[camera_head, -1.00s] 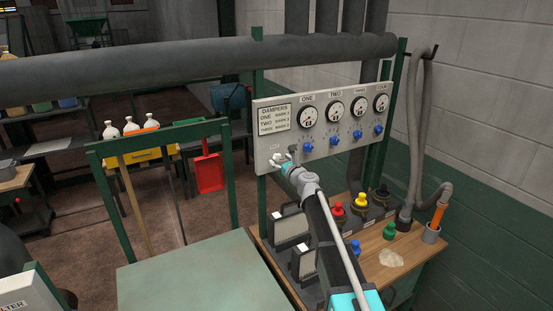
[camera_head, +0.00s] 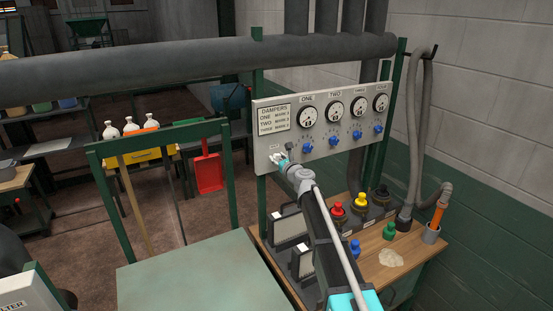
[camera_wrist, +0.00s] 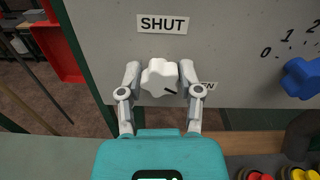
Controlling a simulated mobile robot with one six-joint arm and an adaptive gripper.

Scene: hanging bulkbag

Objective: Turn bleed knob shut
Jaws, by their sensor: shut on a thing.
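The bleed knob (camera_wrist: 160,78) is a white lobed knob with a short dark mark. It sits on the grey damper panel (camera_wrist: 230,60), below a label reading SHUT (camera_wrist: 162,23). A second label under it is mostly hidden by my finger. The dark mark points down and to the right, away from SHUT. My gripper (camera_wrist: 160,80) has a finger on each side of the knob and is shut on it.
Blue damper knobs (camera_head: 333,140) sit right of the bleed knob under several round gauges (camera_head: 335,108). Below, a wooden bench (camera_head: 400,262) holds red (camera_head: 338,212), yellow (camera_head: 359,208) and green (camera_head: 389,231) capped items. A thick grey pipe (camera_head: 180,68) runs above the panel.

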